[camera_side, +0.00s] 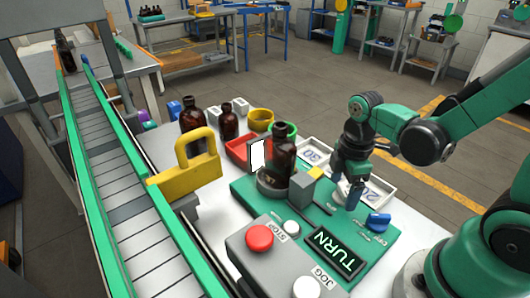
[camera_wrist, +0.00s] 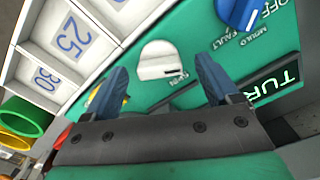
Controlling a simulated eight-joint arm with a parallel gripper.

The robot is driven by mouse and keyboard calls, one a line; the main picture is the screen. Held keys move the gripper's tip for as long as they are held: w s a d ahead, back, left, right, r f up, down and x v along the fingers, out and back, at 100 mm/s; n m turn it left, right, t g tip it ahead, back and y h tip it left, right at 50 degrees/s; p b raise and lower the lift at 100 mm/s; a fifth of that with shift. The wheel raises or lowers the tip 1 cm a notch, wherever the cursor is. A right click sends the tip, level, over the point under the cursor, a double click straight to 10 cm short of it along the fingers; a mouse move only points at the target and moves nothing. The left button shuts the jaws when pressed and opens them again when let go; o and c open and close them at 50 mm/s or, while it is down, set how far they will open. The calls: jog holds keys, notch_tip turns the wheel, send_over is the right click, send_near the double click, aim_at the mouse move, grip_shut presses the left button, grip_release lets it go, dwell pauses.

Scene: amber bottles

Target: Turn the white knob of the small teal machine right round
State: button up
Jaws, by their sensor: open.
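The teal machine (camera_side: 262,205) lies flat on the white table, with a lit TURN display (camera_side: 335,250). Its white knob (camera_wrist: 161,58) shows in the wrist view as a rounded white piece with a dark mark at its lower right. In the side view the knob is largely hidden by my gripper (camera_side: 347,192), which points down over the right part of the machine. In the wrist view the two blue fingers of my gripper (camera_wrist: 161,75) are spread, with the knob between and just beyond their tips. I cannot tell whether they touch it.
A blue knob (camera_side: 378,222) sits near the white one. An amber bottle (camera_side: 281,158) stands in a round holder on the machine. White numbered trays (camera_side: 376,192) lie behind my gripper. A grey box with red (camera_side: 260,238) and white buttons is in front. A conveyor runs at left.

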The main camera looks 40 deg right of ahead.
grip_shut()
jog(key=shift+m, duration=0.4)
jog(key=m, duration=0.5)
jog(key=shift+m, duration=0.3)
jog(key=m, duration=1.2)
jog(key=shift+d+m, duration=0.1)
jog(key=shift+m, duration=0.2)
jog(key=m, duration=0.5)
jog(key=shift+m, duration=0.4)
